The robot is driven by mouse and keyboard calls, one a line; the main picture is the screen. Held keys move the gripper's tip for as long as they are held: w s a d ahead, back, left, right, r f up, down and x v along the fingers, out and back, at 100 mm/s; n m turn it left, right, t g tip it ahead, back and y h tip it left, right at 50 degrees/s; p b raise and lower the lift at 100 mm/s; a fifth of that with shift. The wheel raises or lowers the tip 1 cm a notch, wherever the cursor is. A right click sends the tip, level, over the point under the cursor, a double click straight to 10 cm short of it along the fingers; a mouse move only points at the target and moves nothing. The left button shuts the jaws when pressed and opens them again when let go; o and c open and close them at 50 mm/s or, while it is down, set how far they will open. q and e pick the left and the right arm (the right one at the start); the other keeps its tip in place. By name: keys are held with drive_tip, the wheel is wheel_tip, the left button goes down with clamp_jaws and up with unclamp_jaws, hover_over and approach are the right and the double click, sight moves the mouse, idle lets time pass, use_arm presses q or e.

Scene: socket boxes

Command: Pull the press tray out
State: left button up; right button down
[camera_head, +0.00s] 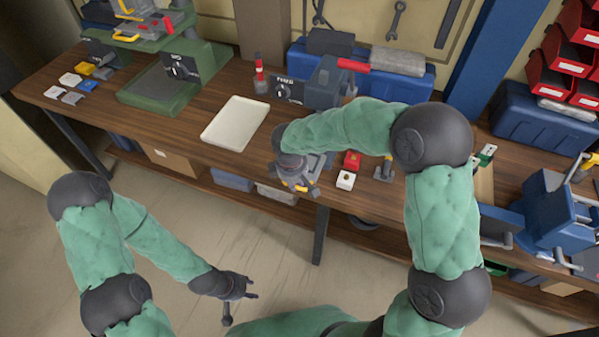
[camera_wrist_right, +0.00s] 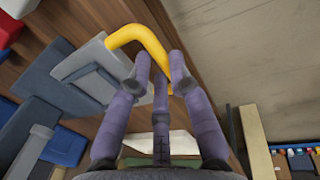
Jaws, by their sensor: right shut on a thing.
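The press tray (camera_wrist_right: 92,75) is a grey plate with a yellow bar handle (camera_wrist_right: 135,38) on its edge. My right gripper (camera_wrist_right: 160,85) has its purple-grey fingers closed around the handle. In the head view, the right gripper (camera_head: 297,184) is at the front edge of the bench, with part of the grey tray (camera_head: 315,165) beside it. My right forearm hides the space between the tray and the grey machine with a red lever (camera_head: 322,85) behind it. My left gripper (camera_head: 238,288) hangs low over the floor, fingers spread, empty.
A white tray (camera_head: 235,122) lies on the wooden bench left of my right forearm. A red block (camera_head: 352,159) and a white block (camera_head: 346,180) sit just right of the right gripper. A green machine (camera_head: 165,85) stands at the left. The floor before the bench is clear.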

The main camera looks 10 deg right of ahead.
drive_tip(key=shift+r, duration=0.1)
drive_tip(key=c, duration=1.4)
unclamp_jaws()
wheel_tip(320, 180, up, 12)
drive_tip(key=s+a, duration=0.1)
drive_tip(key=shift+s, duration=0.35)
drive_tip(key=shift+f, duration=0.2)
wheel_tip(320, 180, down, 13)
drive_tip(key=s+a+m+g+y, duration=0.1)
drive_tip(key=s+a+m+y, duration=0.1)
drive_tip(key=s, duration=0.1)
drive_tip(key=s+d+f+m+y, duration=0.1)
drive_tip(key=s+f+m, duration=0.5)
drive_tip(key=f, duration=0.5)
drive_tip(key=s+d+f+m+y, duration=0.1)
drive_tip(key=s+f+m, duration=0.4)
drive_tip(key=s+f, duration=0.6)
drive_tip(key=shift+d+m+y, duration=0.15)
drive_tip(key=shift+m+y, duration=0.25)
drive_tip(key=shift+y, duration=0.1)
